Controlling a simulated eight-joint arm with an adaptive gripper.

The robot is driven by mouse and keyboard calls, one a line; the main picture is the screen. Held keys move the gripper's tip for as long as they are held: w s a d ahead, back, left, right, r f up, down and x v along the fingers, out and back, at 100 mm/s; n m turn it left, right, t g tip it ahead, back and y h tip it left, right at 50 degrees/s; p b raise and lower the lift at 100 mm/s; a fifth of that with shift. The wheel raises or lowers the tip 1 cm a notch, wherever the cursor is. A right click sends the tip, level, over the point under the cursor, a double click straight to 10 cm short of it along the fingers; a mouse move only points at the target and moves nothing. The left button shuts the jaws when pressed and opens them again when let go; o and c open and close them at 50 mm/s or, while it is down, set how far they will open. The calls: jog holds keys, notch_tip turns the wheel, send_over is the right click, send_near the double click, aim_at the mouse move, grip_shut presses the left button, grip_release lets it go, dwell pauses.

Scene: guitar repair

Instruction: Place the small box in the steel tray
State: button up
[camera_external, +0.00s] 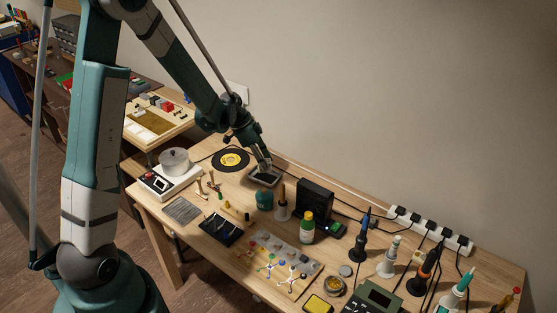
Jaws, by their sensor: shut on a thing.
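The steel tray (264,184) is a small grey dish near the back of the wooden bench, left of the middle. My gripper (264,169) points down over the tray, with its fingertips at or just above the tray's inside. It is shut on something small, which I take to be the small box. The fingers and the small scale hide the box, so its shape and colour do not show. I cannot tell whether it touches the tray floor.
A yellow-centred black disc (231,159) lies behind left of the tray. A teal jar (265,200), a white bottle with dark top (282,207) and a black box-shaped unit (314,200) stand in front and right. Soldering tools and a power strip (432,231) crowd the right.

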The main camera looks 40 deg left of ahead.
jog(key=shift+f+b, duration=0.3)
jog(key=shift+f, duration=1.55)
jog(key=shift+f, duration=0.15)
jog(key=o, duration=0.9)
jog(key=shift+p+v, duration=0.9)
jog(key=shift+v, duration=5.25)
